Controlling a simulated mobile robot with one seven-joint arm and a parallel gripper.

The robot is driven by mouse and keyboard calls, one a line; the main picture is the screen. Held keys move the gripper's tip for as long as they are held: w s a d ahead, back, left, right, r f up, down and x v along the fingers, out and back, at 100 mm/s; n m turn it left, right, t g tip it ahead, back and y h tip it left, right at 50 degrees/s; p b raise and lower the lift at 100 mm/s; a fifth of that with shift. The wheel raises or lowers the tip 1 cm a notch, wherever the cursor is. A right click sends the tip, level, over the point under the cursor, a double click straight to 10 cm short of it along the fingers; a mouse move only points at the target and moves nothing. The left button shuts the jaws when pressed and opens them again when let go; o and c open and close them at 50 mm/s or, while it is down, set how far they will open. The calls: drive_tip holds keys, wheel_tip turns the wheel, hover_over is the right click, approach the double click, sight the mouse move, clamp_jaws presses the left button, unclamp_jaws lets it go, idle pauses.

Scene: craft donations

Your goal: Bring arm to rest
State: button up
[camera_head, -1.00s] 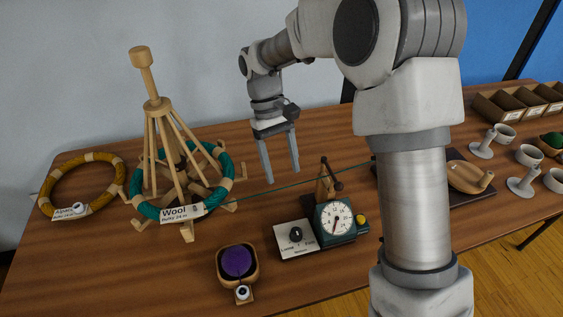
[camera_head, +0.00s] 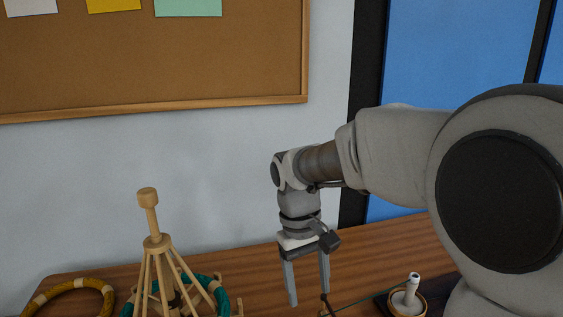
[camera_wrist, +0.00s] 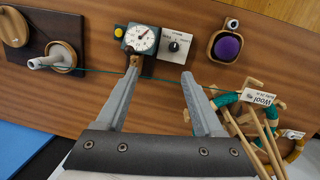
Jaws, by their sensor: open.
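My gripper (camera_head: 307,280) hangs at the end of my arm, fingers pointing down over the wooden table. Its fingers are apart with nothing between them. It also shows in the wrist view (camera_wrist: 158,85), with a teal strand running across the table beyond the fingertips. In the head view the gripper is right of the wooden yarn swift (camera_head: 152,240), apart from it.
The swift carries a teal skein (camera_head: 204,288); a mustard skein (camera_head: 102,290) lies left. The wrist view shows a dial counter (camera_wrist: 141,38), a knob box (camera_wrist: 174,45), a purple ball (camera_wrist: 227,46) in a holder and a winder board (camera_wrist: 32,47). A corkboard (camera_head: 200,60) hangs on the wall.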

drive_tip(key=s+d+r+m+t+p, duration=0.2)
drive_tip(key=s+d+r+t, duration=0.1)
drive_tip(key=s, duration=0.4)
drive_tip(key=s+d+r+m+t+y+p, duration=0.1)
drive_tip(key=s+d+r+m+t+p, duration=0.1)
drive_tip(key=s+d+r, duration=0.4)
drive_tip(key=shift+s+d+r+t, duration=0.15)
drive_tip(key=shift+s+r+t, duration=0.45)
drive_tip(key=shift+s+t, duration=0.3)
